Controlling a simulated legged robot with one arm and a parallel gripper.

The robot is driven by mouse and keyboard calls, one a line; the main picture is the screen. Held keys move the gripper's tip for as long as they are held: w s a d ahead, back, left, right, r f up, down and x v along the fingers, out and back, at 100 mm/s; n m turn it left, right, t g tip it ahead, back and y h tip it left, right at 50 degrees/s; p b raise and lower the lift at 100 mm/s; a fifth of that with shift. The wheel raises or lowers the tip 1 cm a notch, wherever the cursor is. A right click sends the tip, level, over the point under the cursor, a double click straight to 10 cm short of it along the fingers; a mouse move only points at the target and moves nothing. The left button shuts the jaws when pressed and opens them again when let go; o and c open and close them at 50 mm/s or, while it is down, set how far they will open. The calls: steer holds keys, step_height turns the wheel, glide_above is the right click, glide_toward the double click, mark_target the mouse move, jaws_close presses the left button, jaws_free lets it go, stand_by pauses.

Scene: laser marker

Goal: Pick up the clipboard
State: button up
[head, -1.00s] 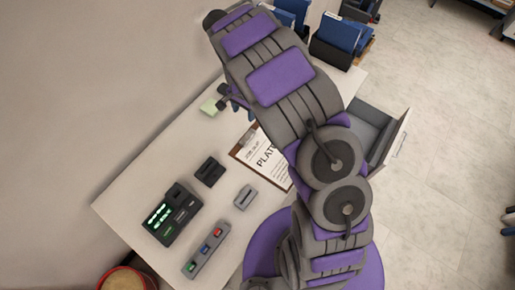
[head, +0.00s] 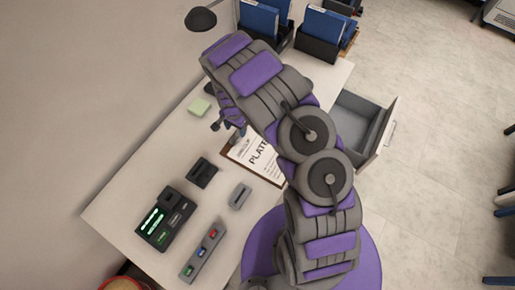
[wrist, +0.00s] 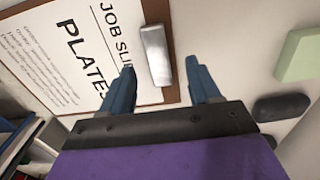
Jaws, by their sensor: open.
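The clipboard is brown with a white sheet lettered "JOB SLIP" and "PLATES". It lies flat on the desk, and in the head view my arm partly covers the clipboard (head: 262,163). In the wrist view the clipboard (wrist: 110,97) fills the upper left, with its silver clip (wrist: 156,55) at its right edge. My gripper (wrist: 160,80) has two blue fingers spread apart, with nothing between them but the view of the clip end and desk beyond. One finger overlaps the paper, the other the desk beside the clip. In the head view my gripper (head: 230,125) is mostly hidden by my arm.
The white desk (head: 125,205) also holds a black device with a green display (head: 166,218), a button strip (head: 202,252), small dark and grey blocks, and a green pad (head: 200,107). Blue binders (head: 325,22) stand at the back. A drawer (head: 365,125) is open at the right.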

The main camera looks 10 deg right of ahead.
mark_target(237, 134)
steer(key=f, duration=0.2)
steer(key=d+f, duration=0.1)
steer(key=f, duration=0.1)
steer(key=shift+w+f+b, duration=0.1)
steer(key=shift+b, duration=0.3)
steer(key=shift+a, duration=0.25)
steer(key=shift+a, duration=0.25)
steer(key=shift+c, duration=1.4)
steer(key=shift+d, duration=0.3)
steer(key=c, duration=0.6)
steer(key=shift+a, duration=0.1)
jaws_close()
